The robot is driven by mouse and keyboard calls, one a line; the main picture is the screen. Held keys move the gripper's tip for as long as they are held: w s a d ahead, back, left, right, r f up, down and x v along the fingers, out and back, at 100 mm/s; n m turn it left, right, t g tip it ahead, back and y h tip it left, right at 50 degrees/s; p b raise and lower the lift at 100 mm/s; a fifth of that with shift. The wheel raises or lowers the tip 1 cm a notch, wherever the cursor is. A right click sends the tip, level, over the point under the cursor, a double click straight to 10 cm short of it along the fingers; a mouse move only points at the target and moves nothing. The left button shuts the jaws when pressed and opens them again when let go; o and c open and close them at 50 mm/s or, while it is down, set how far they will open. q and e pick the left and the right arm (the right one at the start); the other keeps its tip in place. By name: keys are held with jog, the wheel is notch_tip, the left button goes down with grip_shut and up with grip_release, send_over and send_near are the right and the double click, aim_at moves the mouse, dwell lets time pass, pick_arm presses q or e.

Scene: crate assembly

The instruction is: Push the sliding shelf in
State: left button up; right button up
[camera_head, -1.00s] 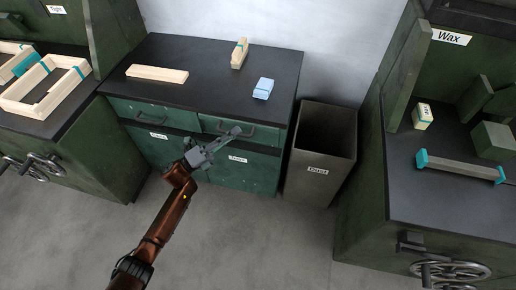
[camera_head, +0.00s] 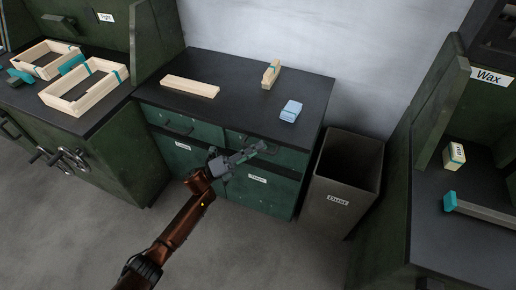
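No part is clearly marked as the sliding shelf. The green cabinet (camera_head: 270,190) in the middle has a black top and drawers with dark handles, and its upper drawers look shut. The left workbench (camera_head: 110,118), under the "Tight" label, has a black top and handwheels on its front. My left gripper (camera_head: 256,151) is in front of the cabinet's upper right drawer and partly hides it. It looks empty; whether it is open or shut, and whether it touches the drawer, I cannot tell. My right gripper is out of view.
Wooden frames (camera_head: 84,92) lie on the left bench. A wooden plank (camera_head: 190,86), a small wooden block (camera_head: 271,74) and a blue block (camera_head: 291,110) lie on the cabinet. A grey bin (camera_head: 338,190) stands right of it, then the "Wax" bench (camera_head: 455,240). The floor in front is clear.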

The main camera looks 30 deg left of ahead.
pick_arm(q)
jog(key=shift+s, duration=0.1)
jog(key=v, duration=1.2)
jog(key=shift+f, duration=0.1)
